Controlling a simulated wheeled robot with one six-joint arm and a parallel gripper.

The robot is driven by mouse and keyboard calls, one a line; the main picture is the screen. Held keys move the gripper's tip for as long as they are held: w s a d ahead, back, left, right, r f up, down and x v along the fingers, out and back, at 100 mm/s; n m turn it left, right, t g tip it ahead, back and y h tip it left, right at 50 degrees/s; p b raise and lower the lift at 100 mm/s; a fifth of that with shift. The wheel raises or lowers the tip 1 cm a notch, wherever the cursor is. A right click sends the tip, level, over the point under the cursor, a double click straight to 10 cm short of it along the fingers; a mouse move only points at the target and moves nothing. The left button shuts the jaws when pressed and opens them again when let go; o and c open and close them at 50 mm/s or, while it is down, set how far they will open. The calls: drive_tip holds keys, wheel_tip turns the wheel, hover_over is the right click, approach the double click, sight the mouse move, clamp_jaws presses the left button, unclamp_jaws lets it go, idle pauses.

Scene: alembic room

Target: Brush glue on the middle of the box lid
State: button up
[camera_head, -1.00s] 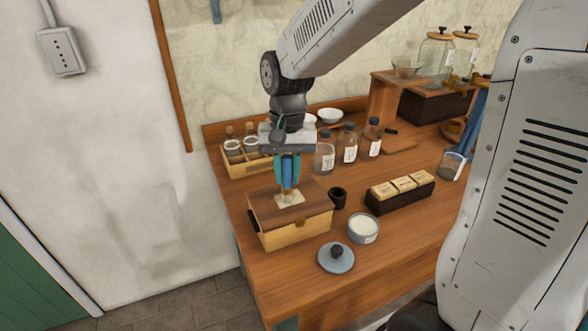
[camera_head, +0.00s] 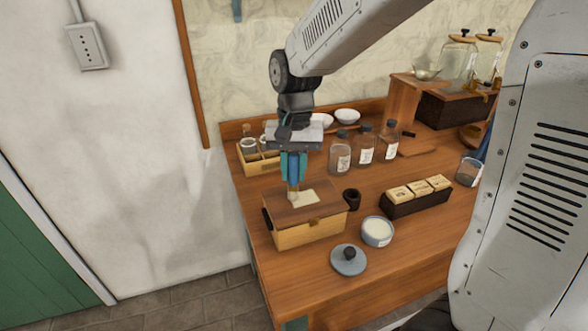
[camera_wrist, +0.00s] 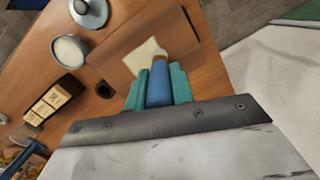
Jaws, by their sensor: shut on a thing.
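A wooden box (camera_head: 310,234) with a darker brown lid (camera_head: 277,200) stands near the left front of the table. A pale cream patch (camera_head: 309,198) lies around the middle of the lid, and it also shows in the wrist view (camera_wrist: 143,54). My gripper (camera_head: 293,178) is above the lid, shut on a blue-handled brush (camera_wrist: 160,85) pointing down. The brush tip is at the left edge of the patch in the head view; I cannot tell if it touches. An open jar of white glue (camera_head: 377,230) stands right of the box.
A grey knobbed jar lid (camera_head: 348,260) lies in front. A small dark pot (camera_head: 352,199) is beside the box. A dark tray of cream blocks (camera_head: 417,197) stands to the right. Several bottles (camera_head: 364,146) and a wooden rack (camera_head: 258,158) stand behind. The front right tabletop is clear.

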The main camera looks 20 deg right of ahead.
sight(293, 155)
drive_tip(key=shift+r, duration=3.05)
drive_tip(key=shift+d+f, duration=2.4)
drive_tip(key=shift+f, duration=0.15)
drive_tip(key=shift+f, duration=0.5)
drive_tip(key=shift+a, duration=2.4)
drive_tip(key=shift+d, duration=2.4)
